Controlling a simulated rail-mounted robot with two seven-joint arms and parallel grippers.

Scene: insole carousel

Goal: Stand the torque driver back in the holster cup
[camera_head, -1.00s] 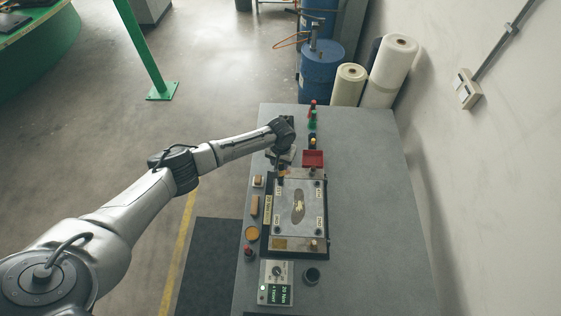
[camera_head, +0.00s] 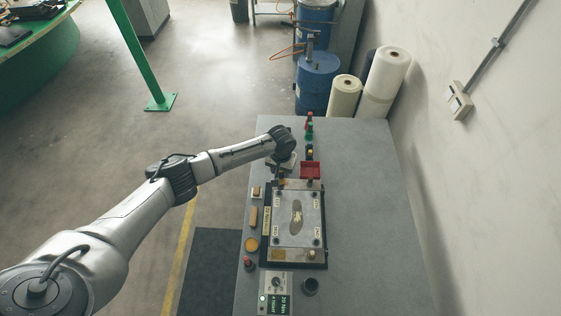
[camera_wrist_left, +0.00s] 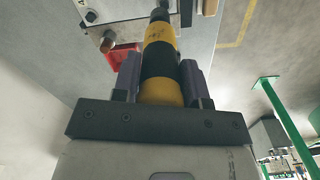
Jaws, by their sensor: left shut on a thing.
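The torque driver (camera_wrist_left: 160,58), with a yellow and black banded grip, sits between the two fingers of my left gripper (camera_wrist_left: 160,78) in the left wrist view. The gripper is shut on it. In the head view my left gripper (camera_head: 281,166) is over the table beside the far left corner of the clamped plate, and the driver is mostly hidden there. A dark round cup (camera_head: 310,286), which looks like the holster cup, stands at the near end of the table, right of the display box. Its opening looks empty. My right gripper is not in view.
The plate fixture (camera_head: 316,232) lies between my left gripper and the cup. A red tray (camera_head: 310,171) sits at its far end. A display box (camera_head: 275,287) stands left of the cup. Small parts line the left table edge. The table's right side is clear.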

